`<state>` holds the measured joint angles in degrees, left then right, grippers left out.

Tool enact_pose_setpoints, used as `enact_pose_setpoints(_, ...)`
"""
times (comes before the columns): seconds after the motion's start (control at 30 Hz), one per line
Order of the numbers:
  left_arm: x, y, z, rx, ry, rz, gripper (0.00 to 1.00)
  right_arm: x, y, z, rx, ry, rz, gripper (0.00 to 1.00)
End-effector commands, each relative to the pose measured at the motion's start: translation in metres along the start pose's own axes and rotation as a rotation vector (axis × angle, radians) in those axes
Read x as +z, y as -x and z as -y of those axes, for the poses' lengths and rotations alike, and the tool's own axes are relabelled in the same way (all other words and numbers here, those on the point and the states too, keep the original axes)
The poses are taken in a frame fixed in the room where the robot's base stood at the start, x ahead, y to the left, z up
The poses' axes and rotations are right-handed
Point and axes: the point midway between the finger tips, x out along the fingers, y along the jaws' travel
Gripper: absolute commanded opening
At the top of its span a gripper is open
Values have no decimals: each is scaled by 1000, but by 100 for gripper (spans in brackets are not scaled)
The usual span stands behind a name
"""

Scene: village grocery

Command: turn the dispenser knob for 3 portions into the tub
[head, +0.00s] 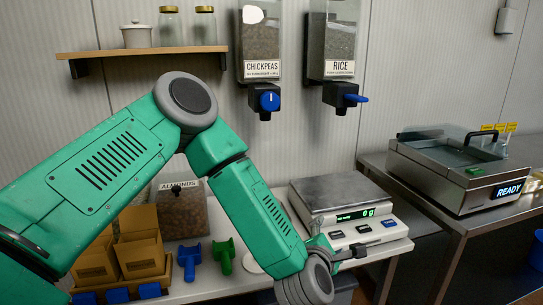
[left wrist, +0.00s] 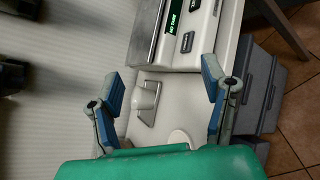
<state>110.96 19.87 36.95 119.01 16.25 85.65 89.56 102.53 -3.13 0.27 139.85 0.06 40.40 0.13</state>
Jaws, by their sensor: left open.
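The chickpeas dispenser (head: 261,45) and the rice dispenser (head: 340,40) hang on the wall. The chickpeas knob (head: 270,101) is a blue disc with an upright white mark; the rice knob (head: 355,98) is a blue lever pointing right. My left gripper (head: 345,252) is low by the scale's front, well below both knobs. In the left wrist view its blue-padded fingers (left wrist: 160,95) are wide apart and empty. A small white vessel (left wrist: 147,97), perhaps the tub, shows between them, farther off. My right gripper is out of view.
The scale (head: 345,195) reads 0 g, its plate bare. An almonds bin (head: 183,212), cardboard boxes (head: 140,255) and blue and green scoops (head: 223,256) stand left. A machine showing READY (head: 460,170) is on the right table. A shelf (head: 140,52) holds jars.

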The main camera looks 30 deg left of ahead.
Motion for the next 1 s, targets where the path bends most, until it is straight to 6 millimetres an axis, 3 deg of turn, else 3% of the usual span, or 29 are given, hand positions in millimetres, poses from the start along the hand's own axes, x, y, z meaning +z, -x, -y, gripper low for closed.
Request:
enact_pose_setpoints(0.03,25,-7,-51,116,215,-5,67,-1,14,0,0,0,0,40)
enact_pose_setpoints(0.1,48,-11,-113,274,518,5,67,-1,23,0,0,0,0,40)
enact_pose_setpoints(0.2,66,-7,-191,474,893,44,67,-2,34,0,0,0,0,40)
enact_pose_setpoints(0.33,74,4,-260,664,1232,106,67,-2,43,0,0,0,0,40)
enact_pose_setpoints(0.43,74,11,-287,745,1372,143,67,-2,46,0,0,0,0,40)
enact_pose_setpoints(0.63,69,5,-303,782,1432,160,67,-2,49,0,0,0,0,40)
enact_pose_setpoints(1.0,44,-50,-345,780,1427,159,67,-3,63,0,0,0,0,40)
